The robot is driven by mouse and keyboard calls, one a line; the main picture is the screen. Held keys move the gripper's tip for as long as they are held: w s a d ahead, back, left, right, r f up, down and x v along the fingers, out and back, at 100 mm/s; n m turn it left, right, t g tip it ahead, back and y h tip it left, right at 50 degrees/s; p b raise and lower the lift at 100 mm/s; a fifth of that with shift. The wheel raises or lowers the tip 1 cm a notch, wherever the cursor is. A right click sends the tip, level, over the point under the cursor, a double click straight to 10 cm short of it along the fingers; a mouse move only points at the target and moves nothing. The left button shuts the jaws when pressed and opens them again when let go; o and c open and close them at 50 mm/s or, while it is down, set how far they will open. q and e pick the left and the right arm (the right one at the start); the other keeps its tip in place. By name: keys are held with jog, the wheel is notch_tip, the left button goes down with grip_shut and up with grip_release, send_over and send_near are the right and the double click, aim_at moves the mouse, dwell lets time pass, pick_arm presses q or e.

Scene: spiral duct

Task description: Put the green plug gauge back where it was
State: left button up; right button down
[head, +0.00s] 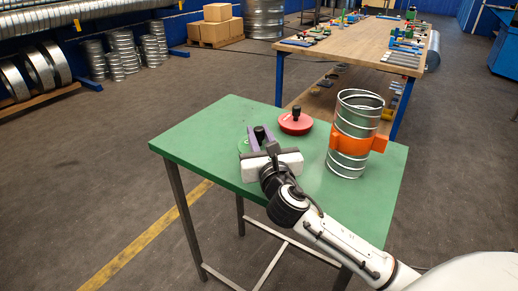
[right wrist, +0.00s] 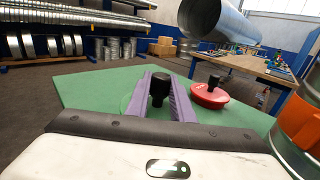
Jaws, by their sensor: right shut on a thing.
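The green plug gauge (head: 243,146) is a flat green disc with a black knob, at the left middle of the green table (head: 203,143). My right gripper (head: 260,134) has its purple fingers closed on both sides of that knob. The knob (right wrist: 158,89) also shows between the fingers in the right wrist view, with the disc mostly hidden below them. The disc is at or just above the tabletop; I cannot tell whether it touches. The red plug gauge (head: 295,122), also with a black knob, sits to the right on the table. My left gripper is not in view.
A spiral duct piece (head: 357,112) in an orange clamp (head: 350,143) stands upright at the table's right side. The table's left and front right parts are clear. A wooden workbench (head: 350,44) with several tools stands behind. Cardboard boxes (head: 215,30) are farther back.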

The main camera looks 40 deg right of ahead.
jog(key=shift+f+b, duration=0.3)
jog(key=shift+f, duration=1.3)
jog(key=shift+f, duration=0.15)
jog(key=c, duration=1.5)
grip_release()
jog(key=shift+c, duration=0.2)
jog(key=v, duration=1.2)
